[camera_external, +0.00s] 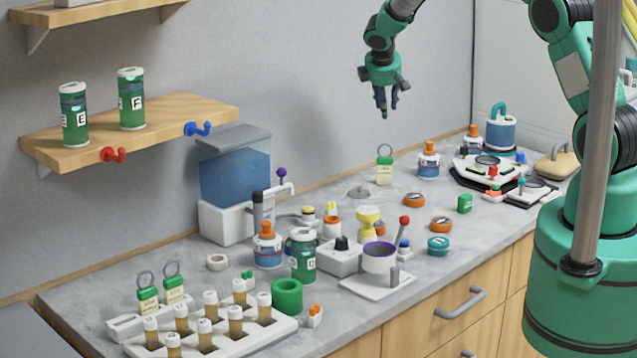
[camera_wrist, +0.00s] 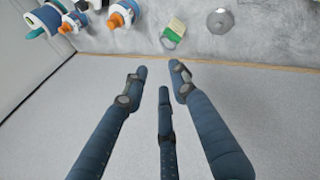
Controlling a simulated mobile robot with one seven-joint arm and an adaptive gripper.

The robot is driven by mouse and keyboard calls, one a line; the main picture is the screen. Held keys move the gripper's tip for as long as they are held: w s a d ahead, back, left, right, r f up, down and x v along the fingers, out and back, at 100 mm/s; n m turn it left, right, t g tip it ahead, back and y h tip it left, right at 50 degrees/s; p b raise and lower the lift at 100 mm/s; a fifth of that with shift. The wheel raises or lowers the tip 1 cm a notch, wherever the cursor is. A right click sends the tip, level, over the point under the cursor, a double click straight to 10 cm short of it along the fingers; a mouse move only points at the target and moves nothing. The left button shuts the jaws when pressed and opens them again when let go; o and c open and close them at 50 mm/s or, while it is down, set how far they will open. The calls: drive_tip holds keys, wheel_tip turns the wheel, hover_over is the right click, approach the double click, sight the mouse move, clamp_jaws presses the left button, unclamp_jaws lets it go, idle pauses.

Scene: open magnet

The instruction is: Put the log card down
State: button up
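My gripper (camera_external: 387,106) hangs fingers down in the air above the back of the counter, near the wall. Its fingers are apart with nothing between them, as the wrist view also shows (camera_wrist: 159,72). A green and cream card with a ring (camera_external: 384,170) is on the counter below my gripper, apart from it. It also shows near the top of the wrist view (camera_wrist: 175,29). Two similar ringed cards (camera_external: 147,297) (camera_external: 174,287) are at the white holder (camera_external: 125,325) at the front left. I cannot read which is the log card.
A blue bottle with an orange cap (camera_external: 428,160) stands right of the single card. A grey disc (camera_external: 358,192) lies to its left. Bare counter (camera_external: 395,205) lies in front of it. A crowded group with a purple-rimmed cup (camera_external: 380,262) stands further forward.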

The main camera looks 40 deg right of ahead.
drive_tip(key=s+a+r+m, duration=0.1)
drive_tip(key=s+a+r, duration=0.3)
drive_tip(key=s+r, duration=0.4)
drive_tip(key=s+a+r+m+t+y, duration=0.15)
drive_tip(key=s+a+r, duration=0.35)
drive_tip(key=r, duration=0.5)
drive_tip(key=s+a+r+m+g, duration=0.1)
drive_tip(key=s+a+r, duration=0.3)
drive_tip(key=s+r, duration=0.45)
drive_tip(key=s+a+r+m+y, duration=0.1)
drive_tip(key=s+a, duration=0.3)
drive_tip(key=s, duration=0.6)
drive_tip(key=s+a+r+m+t+y, duration=0.1)
drive_tip(key=s+a, duration=0.4)
drive_tip(key=s, duration=0.6)
drive_tip(key=s+a+r+m+y, duration=0.1)
drive_tip(key=s+a, duration=0.4)
drive_tip(key=s, duration=0.6)
drive_tip(key=shift+s+a+r+t+y, duration=0.15)
drive_tip(key=shift+r+t+y, duration=0.2)
drive_tip(key=shift+r, duration=0.5)
drive_tip(key=shift+f, duration=0.1)
wheel_tip(320, 180, down, 18)
drive_tip(key=b, duration=1.8)
wheel_tip(320, 180, down, 12)
drive_tip(key=b, duration=1.2)
